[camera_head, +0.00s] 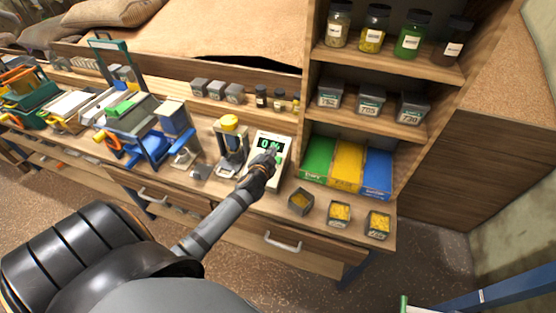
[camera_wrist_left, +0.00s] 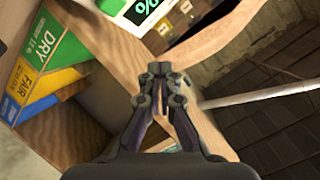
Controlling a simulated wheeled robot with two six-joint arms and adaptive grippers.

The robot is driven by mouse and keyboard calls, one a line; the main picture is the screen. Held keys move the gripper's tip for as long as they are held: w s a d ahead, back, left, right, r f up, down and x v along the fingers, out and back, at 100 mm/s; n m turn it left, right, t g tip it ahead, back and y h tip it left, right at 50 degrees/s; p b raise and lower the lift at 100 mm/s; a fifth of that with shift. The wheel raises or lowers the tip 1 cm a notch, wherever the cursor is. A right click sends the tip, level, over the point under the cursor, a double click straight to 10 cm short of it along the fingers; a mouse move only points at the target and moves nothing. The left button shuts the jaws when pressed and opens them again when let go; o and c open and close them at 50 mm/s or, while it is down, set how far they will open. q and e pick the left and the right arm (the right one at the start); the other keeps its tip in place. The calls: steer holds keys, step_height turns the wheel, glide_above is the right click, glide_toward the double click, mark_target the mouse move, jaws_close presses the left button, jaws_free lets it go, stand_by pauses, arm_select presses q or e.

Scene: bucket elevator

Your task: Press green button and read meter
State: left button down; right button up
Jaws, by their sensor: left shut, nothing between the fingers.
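A white meter (camera_head: 254,177) stands on the wooden bench, and its dark display reads "0 %" in green. In the left wrist view part of the meter (camera_wrist_left: 116,20) shows at the top edge, with a "%" on its display. My left gripper (camera_head: 268,160) is shut and empty, with its tips over the meter's face just below the display. I cannot tell whether they touch it. The left gripper's fingers (camera_wrist_left: 160,72) are together in the wrist view. My right gripper is not in view.
A yellow-topped device (camera_head: 231,137) stands close left of the meter. Colored boards (camera_head: 347,164) lie right of it on the shelf unit's bottom level. Small containers of yellow grain (camera_head: 340,212) stand at the bench's front right. Jars (camera_head: 374,28) and labelled boxes fill the shelves above.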

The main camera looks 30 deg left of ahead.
mark_target(278, 156)
arm_select(q)
steer(key=w+f+b, duration=0.1)
steer(key=f+b, duration=0.1)
steer(key=w+f+b, duration=0.1)
steer(key=f+b, duration=0.1)
steer(key=w+f+b, duration=0.1)
steer(key=f+b, duration=0.1)
steer(key=shift+a+f, duration=0.25)
steer(key=shift+a, duration=0.05)
steer(key=shift+w+a+f+b, duration=0.15)
steer(key=shift+w+f+b, duration=0.3)
steer(key=shift+f+b, duration=0.25)
stand_by(0.6)
steer(key=shift+w+f+b, duration=0.2)
steer(key=shift+f+b, duration=0.1)
steer(key=shift+f, duration=0.05)
steer(key=shift+w+a+f+b, duration=0.1)
steer(key=shift+w+f+b, duration=0.05)
steer(key=shift+f+b, duration=0.35)
stand_by(0.7)
steer(key=shift+r, duration=0.1)
steer(key=shift+s+r+p, duration=0.4)
steer(key=shift+r+p, duration=0.35)
steer(key=shift+p, duration=0.15)
